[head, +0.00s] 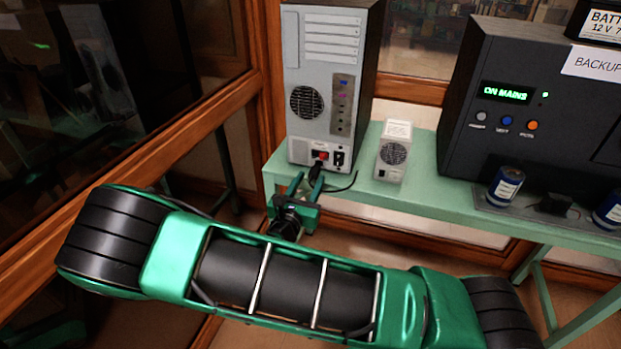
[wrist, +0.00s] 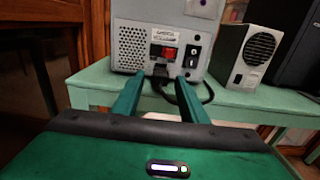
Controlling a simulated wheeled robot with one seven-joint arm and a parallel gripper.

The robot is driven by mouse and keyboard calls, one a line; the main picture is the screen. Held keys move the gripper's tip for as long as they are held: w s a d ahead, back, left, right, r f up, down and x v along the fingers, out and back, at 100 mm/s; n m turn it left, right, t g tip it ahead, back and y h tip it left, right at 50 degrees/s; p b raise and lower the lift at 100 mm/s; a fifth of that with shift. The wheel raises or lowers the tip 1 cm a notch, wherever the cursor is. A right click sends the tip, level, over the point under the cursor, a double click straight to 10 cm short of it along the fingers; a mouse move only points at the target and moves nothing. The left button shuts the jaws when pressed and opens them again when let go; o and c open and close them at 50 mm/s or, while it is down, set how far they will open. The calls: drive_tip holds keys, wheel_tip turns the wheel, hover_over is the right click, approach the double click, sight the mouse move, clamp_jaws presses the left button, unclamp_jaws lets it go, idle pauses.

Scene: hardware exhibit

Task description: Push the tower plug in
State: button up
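The grey computer tower (head: 322,70) stands on the green bench with its back panel facing me.
A small white vented unit (head: 394,152) stands right of the tower. Farther right is a large dark backup unit (head: 530,100) reading "ON MAINS", with blue cylinders (head: 504,186) before it. The green bench (head: 430,190) has its front edge beneath; a wood-framed glass wall is left.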

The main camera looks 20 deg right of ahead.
sight(315, 168)
drive_tip(key=shift+x, duration=1.15)
clamp_jaws()
drive_tip(key=shift+x, duration=1.65)
unclamp_jaws()
drive_tip(key=shift+w, duration=0.15)
drive_tip(key=v, duration=1)
drive_tip(key=shift+s+a, duration=0.25)
drive_tip(key=shift+s, duration=0.05)
